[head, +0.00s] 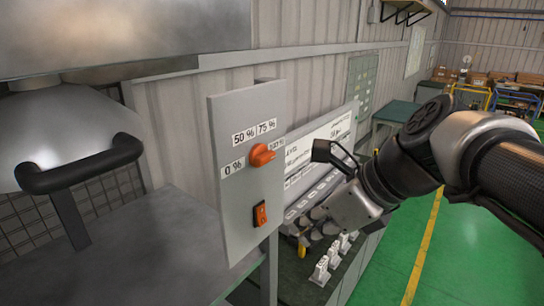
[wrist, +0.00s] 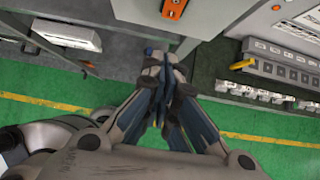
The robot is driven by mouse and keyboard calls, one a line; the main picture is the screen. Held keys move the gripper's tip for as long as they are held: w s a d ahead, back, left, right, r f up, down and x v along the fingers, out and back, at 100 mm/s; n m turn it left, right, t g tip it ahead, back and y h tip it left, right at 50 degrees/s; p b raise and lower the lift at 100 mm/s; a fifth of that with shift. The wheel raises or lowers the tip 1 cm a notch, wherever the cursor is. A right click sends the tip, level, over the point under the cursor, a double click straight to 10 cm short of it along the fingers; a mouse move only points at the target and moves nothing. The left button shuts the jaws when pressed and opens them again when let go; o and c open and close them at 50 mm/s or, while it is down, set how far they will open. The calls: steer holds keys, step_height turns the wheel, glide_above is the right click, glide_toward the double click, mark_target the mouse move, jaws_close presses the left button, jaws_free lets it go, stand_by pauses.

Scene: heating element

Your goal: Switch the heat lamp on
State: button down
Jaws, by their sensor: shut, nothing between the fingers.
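A grey control panel (head: 240,200) stands upright left of centre in the head view. It carries an orange rotary knob (head: 262,155) among 0 %, 50 %, 75 % and a partly covered label, and an orange rocker switch (head: 260,214) below. An orange switch (wrist: 173,8) also shows at the top of the wrist view. A rounded metal hood with a black handle (head: 85,168) is at the left; I cannot tell whether it is the heat lamp. My gripper (wrist: 164,58) is shut and empty, apart from the panel. In the head view it is right of the panel, its fingertips hard to make out.
A grey table (head: 150,240) lies left of the panel. Behind my gripper stands a bench with a labelled display board (head: 325,135) and several small white-grey blocks (head: 322,270). Open green floor (head: 480,250) with a yellow line is at the right.

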mark_target(262, 215)
steer(key=w+a+f, duration=0.2)
steer(key=w+a, duration=0.1)
steer(key=a, duration=0.1)
steer(key=shift+w+a+f+p, duration=0.25)
steer(key=shift+w+f+p, duration=0.05)
steer(key=shift+w+f, duration=0.05)
steer(key=shift+a, duration=0.1)
steer(key=shift+w+a+f+p, duration=0.15)
steer(key=shift+w+p, duration=0.05)
steer(key=shift+p, duration=0.2)
